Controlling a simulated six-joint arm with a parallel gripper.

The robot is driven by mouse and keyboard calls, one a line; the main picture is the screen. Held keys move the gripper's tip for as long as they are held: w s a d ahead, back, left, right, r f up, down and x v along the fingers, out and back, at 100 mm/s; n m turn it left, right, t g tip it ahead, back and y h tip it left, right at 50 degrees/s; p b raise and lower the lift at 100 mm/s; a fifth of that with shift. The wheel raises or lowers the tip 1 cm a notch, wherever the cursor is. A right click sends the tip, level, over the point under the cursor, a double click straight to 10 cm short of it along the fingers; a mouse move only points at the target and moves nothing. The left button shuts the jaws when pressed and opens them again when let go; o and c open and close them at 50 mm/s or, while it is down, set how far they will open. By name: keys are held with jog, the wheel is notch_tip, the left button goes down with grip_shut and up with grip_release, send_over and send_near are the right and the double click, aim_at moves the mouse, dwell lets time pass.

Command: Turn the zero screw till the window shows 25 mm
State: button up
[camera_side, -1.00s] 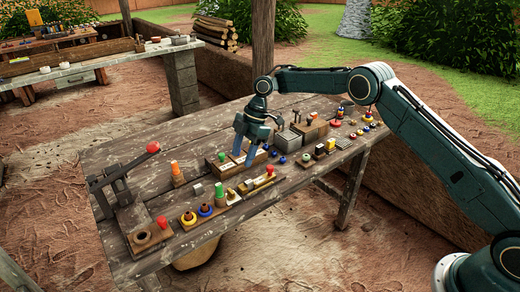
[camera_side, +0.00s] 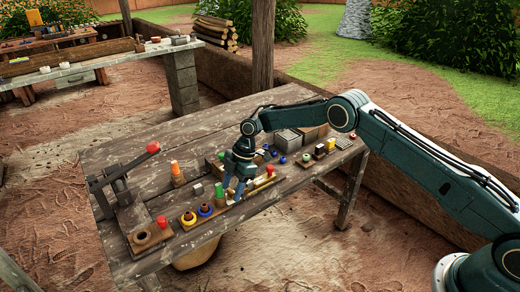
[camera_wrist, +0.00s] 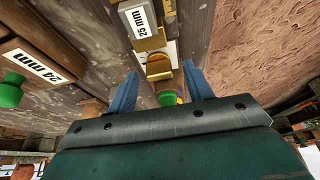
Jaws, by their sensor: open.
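My gripper (camera_side: 232,191) is open over the front part of the bench, fingers pointing down. In the wrist view its two blue fingers (camera_wrist: 161,88) stand apart with nothing held between them. A brass-coloured device (camera_wrist: 148,42) lies just beyond the fingertips, with a white plate reading 25 mm (camera_wrist: 139,20). A rounded brass part (camera_wrist: 158,66), perhaps the zero screw, sits at its near end, in line with the gap between the fingers. I cannot tell whether they touch. In the side view the fingers partly hide this area beside a brass bar (camera_side: 263,183).
A wooden block labelled 24 mm (camera_wrist: 36,65) with a green knob (camera_wrist: 10,90) lies left in the wrist view. An orange-topped peg (camera_side: 176,173), coloured rings (camera_side: 205,210) and a red-handled lever (camera_side: 153,147) stand left of my gripper. The bench's back left is clear.

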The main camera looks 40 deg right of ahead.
jog(key=c, duration=1)
jog(key=shift+m, duration=0.3)
jog(key=shift+s+a+m+t, duration=0.1)
jog(key=shift+m+t, duration=0.8)
jog(key=shift+m, duration=1)
jog(key=o, duration=1)
